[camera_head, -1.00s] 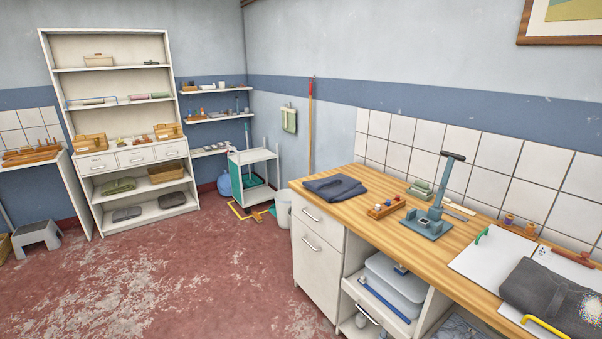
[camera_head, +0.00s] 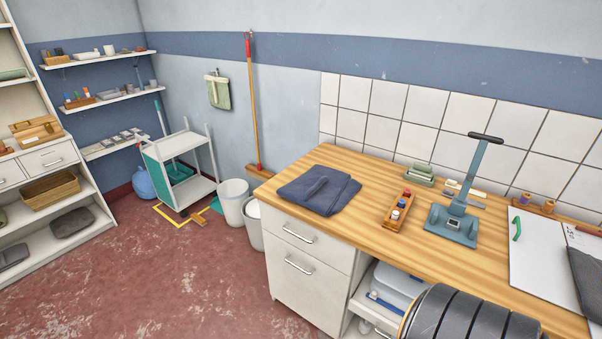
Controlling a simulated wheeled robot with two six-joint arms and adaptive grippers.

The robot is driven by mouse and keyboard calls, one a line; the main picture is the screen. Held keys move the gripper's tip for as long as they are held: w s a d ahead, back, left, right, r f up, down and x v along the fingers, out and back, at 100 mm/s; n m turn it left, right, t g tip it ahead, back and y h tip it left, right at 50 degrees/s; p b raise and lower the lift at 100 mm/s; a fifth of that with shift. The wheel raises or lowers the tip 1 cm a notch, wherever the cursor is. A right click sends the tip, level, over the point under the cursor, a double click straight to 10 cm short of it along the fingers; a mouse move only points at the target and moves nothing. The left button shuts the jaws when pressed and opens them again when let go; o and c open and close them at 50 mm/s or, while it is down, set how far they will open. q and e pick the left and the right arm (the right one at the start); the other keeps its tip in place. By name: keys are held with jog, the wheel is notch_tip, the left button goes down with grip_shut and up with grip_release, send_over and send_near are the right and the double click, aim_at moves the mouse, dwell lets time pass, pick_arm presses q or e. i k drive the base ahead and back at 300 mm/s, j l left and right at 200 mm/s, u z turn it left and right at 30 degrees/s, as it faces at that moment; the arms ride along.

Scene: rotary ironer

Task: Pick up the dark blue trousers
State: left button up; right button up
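The dark blue trousers (camera_head: 314,191) lie folded in a flat bundle on the left end of the wooden worktop (camera_head: 370,180), close to its front left corner. Nothing touches or covers them. Neither of my grippers shows in the head view. A dark, ribbed rounded part (camera_head: 468,318) shows at the bottom edge, in front of the worktop; I cannot tell what it belongs to, and no fingers show on it.
A wooden tray of small bottles (camera_head: 399,210) and a blue-grey press stand (camera_head: 454,222) stand right of the trousers. A white board (camera_head: 540,255) and dark grey cloth (camera_head: 588,280) lie farther right. White bins (camera_head: 235,200) and a trolley (camera_head: 180,170) stand left. Open red floor lies front left.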

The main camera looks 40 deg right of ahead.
aim_at(325, 190)
jog(key=i+z, duration=0.45)
jog(key=i+j+z, duration=0.15)
jog(key=i+z, duration=0.3)
jog(key=i+j+z, duration=0.3)
jog(key=z, duration=0.15)
jog(key=i+j+z, duration=0.4)
